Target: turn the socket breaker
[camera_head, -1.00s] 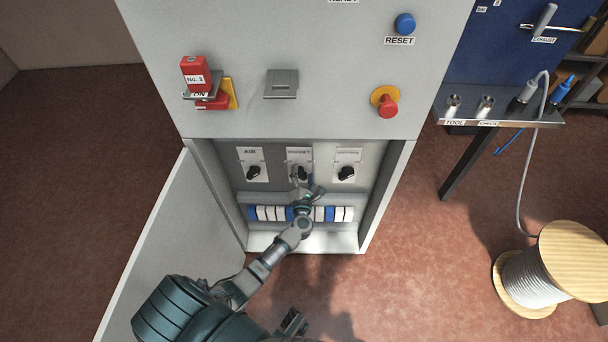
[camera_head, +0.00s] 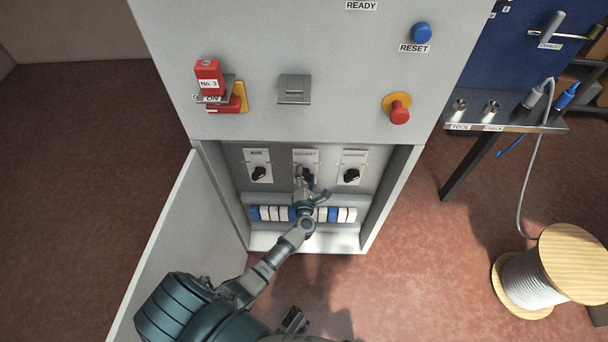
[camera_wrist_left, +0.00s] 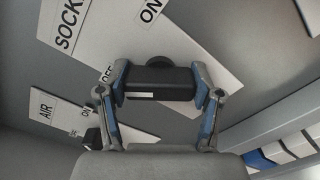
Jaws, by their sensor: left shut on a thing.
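The socket breaker is the middle of three rotary switches in the open lower bay of the grey cabinet, with a black knob on a white plate (camera_head: 306,156). My left gripper (camera_head: 308,180) reaches up to it and partly hides the knob. In the left wrist view, the black knob (camera_wrist_left: 160,84) sits between both fingertips, which close on its two ends. The plate (camera_wrist_left: 90,28) there reads "SOCK", cut off by the frame edge, with ON above and OFF beside the left fingertip.
The AIR switch (camera_head: 259,174) and another switch (camera_head: 352,175) flank it closely. A row of blue and white breakers (camera_head: 270,213) lies below. The cabinet door (camera_head: 180,265) stands open at left. A cable reel (camera_head: 545,275) stands on the floor at right.

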